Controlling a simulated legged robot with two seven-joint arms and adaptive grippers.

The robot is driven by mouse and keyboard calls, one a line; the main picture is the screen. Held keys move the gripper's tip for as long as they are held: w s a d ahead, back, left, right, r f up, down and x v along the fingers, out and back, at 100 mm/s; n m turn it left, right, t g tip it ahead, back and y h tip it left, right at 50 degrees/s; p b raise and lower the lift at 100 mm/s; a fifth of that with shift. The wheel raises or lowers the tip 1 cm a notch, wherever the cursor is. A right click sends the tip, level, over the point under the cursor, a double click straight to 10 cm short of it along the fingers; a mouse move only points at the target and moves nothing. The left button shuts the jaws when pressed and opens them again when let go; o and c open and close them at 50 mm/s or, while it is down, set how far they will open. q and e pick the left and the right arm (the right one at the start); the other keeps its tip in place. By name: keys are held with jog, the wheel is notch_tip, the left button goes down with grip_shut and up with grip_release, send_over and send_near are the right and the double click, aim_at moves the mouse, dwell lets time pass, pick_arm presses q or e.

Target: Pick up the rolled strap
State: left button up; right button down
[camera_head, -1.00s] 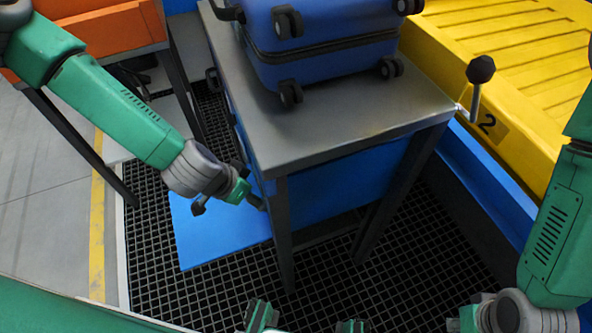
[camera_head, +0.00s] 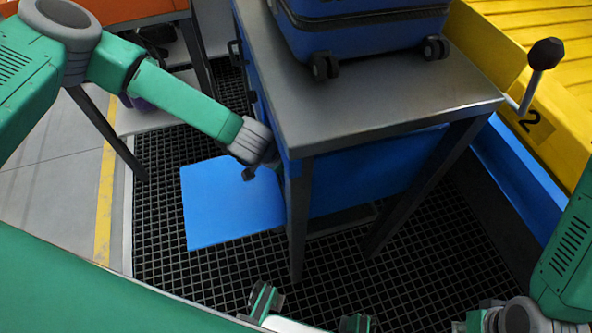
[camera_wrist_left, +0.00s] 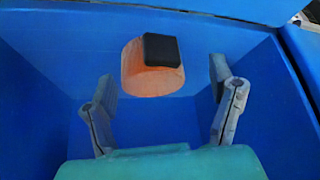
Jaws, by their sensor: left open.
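The rolled strap (camera_wrist_left: 152,72) is an orange roll with a black square piece on its upper right. My left gripper (camera_wrist_left: 163,82) is open. Its two grey fingers are spread to the left and right, nearer the camera than the strap and apart from it. My right gripper (camera_head: 470,321) is partly cut off at the bottom edge.
A grey metal table (camera_head: 370,105) carries a blue suitcase (camera_head: 365,35) just right of my left arm. A yellow conveyor side with a black-knobbed lever (camera_head: 540,60) stands at right. Dark grating (camera_head: 160,210) covers the floor.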

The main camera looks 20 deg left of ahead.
pick_arm(q)
jog(key=shift+w+d+f, duration=0.2)
jog(key=shift+f, duration=0.5)
jog(key=shift+w+d+f, duration=0.1)
jog(key=shift+d, duration=0.6)
jog(key=shift+c, duration=0.8)
jog(key=c, duration=1.1)
jog(key=shift+a, duration=0.5)
jog(key=shift+c, duration=0.2)
